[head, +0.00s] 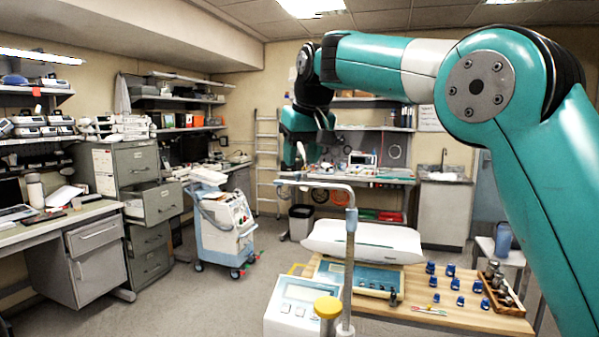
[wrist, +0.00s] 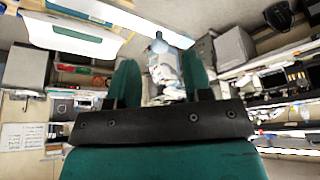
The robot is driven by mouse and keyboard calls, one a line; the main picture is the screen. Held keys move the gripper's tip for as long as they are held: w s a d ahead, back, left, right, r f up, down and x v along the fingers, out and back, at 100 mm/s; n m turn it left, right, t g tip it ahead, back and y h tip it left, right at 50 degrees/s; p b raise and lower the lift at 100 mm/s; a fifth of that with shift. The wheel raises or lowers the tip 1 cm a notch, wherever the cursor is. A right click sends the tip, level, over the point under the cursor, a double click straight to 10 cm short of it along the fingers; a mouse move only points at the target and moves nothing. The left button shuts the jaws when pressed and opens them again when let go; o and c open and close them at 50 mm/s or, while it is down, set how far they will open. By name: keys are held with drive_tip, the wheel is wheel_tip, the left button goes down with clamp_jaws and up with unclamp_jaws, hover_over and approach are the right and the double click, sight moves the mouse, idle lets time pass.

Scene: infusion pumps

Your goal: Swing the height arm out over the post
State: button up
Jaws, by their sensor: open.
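A grey metal post (head: 350,262) with a blue collar stands upright in the foreground of the head view. A thin pale bar (head: 312,184) reaches left from its top and bends down at its left end; I cannot tell for sure whether this is the height arm. A yellow knob (head: 327,307) sits low beside the post. My gripper (head: 297,157) hangs beyond and above the bar, apart from it in the picture. In the wrist view my gripper (wrist: 160,78) has its two teal fingers spread, with nothing between them.
A white scale tray (head: 362,241) and a display unit (head: 298,306) stand by the post. A pump cart (head: 225,228) stands at left on open floor. Shelves and drawers line the left wall.

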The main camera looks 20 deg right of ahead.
sight(299, 173)
drive_tip(key=shift+x, duration=1.5)
drive_tip(key=shift+c, duration=0.4)
clamp_jaws()
drive_tip(key=shift+s+a, duration=0.1)
drive_tip(key=shift+a, duration=0.05)
